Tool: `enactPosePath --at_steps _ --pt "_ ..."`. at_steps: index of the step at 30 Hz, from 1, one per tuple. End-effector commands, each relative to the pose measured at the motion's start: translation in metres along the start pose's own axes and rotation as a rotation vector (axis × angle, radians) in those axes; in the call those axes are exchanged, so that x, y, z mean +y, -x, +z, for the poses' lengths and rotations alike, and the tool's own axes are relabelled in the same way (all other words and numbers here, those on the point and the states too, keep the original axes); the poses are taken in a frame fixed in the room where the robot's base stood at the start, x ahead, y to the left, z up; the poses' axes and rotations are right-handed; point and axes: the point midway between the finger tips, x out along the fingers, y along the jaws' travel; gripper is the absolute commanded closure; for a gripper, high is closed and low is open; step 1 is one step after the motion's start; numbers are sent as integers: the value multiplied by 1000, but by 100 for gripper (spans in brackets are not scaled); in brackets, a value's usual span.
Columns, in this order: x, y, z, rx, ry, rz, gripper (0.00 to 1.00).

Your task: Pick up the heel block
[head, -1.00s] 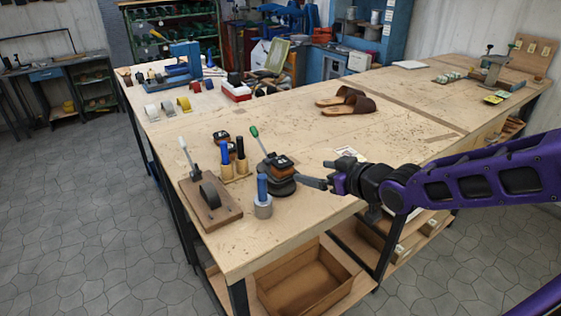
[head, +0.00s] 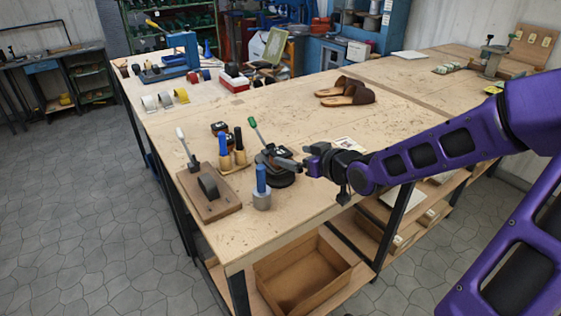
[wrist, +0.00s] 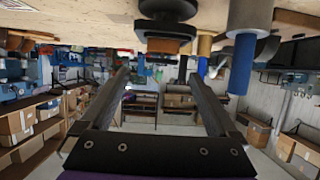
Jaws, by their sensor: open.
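A small brown block, apparently the heel block (wrist: 165,46), sits on a round black stand (wrist: 168,9) in the wrist view, which is upside down. In the head view the stand (head: 281,181) is near the front of the workbench, and my fingers partly cover the block. My gripper (head: 287,163) is at the right side of the block, level with its upper part. In the wrist view my gripper (wrist: 156,74) has its two fingers wide apart with nothing between them. The block lies ahead, beyond the fingertips.
A grey cylinder with a blue handle (head: 261,190) stands close in front of the stand. Blue and black handled tools (head: 232,152) and a wooden board with a black holder (head: 209,194) are to its left. Brown sandals (head: 345,92) lie farther back.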

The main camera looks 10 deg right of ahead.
Motion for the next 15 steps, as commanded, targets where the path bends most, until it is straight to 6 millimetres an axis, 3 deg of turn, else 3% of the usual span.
enactPosePath --at_steps 6,15 --pt "-1 -34 2 1 1 -3 5" --pt "-1 -52 1 0 1 -1 5"
